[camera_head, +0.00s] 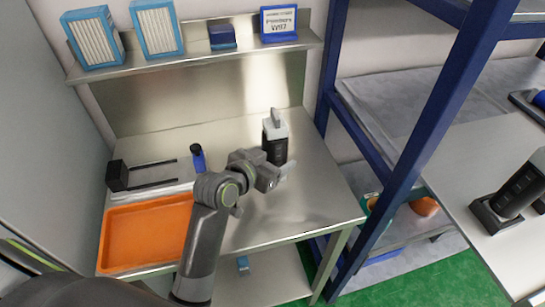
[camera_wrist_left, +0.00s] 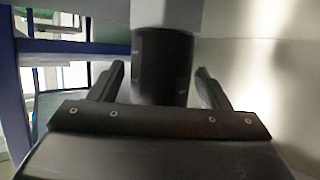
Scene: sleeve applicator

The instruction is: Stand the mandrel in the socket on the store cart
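A dark cylindrical piece with a light grey top (camera_head: 274,142) stands upright on the steel bench; I take it for the mandrel. My left gripper (camera_head: 283,174) is low at its near side, partly hidden by my wrist. In the left wrist view the dark cylinder (camera_wrist_left: 162,65) is between the two open fingers of my left gripper (camera_wrist_left: 160,85), with a small gap on each side. On the cart (camera_head: 500,262) at the right, a similar dark cylinder (camera_head: 520,188) sits in a square black socket (camera_head: 492,216). My right gripper is not in view.
An orange tray (camera_head: 145,237), a blue bottle (camera_head: 198,157) and a black two-pronged fixture (camera_head: 118,176) are on the bench's left. A shelf (camera_head: 190,55) runs behind. A blue rack post (camera_head: 400,180) stands between bench and cart.

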